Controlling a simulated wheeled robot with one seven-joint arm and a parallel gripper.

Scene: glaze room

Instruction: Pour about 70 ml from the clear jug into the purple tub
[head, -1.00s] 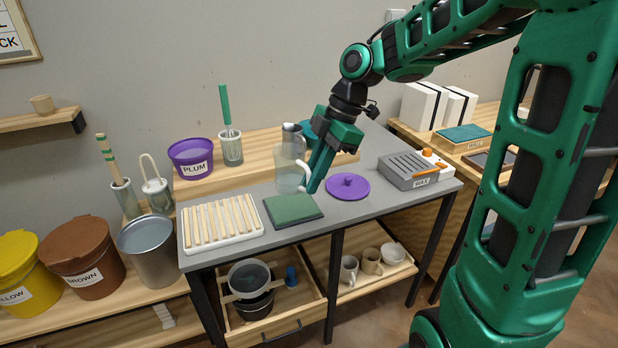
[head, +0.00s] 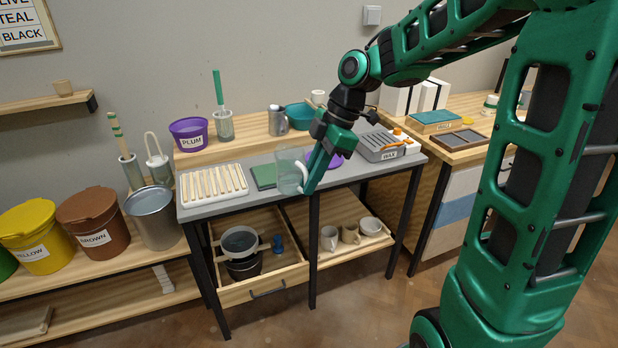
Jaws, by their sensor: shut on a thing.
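The clear jug (head: 288,172) is upright in front of my gripper, over the front edge of the grey table. Its pale handle is at its right side. My gripper (head: 309,180) is shut on the jug's handle; the fingertips partly hide it. The jug's contents cannot be made out. The purple tub (head: 190,141), labelled PLUM, stands open on the wooden riser at the back left, well left of the jug. A purple lid (head: 336,160) lies on the table behind my gripper, partly hidden.
A rack of wooden slats (head: 213,184) and a green mat (head: 264,176) lie on the table between the tub and jug. A glass with a green-handled tool (head: 224,126), a metal pitcher (head: 277,122) and a teal bowl (head: 300,115) stand on the riser. An open drawer (head: 263,280) juts out below.

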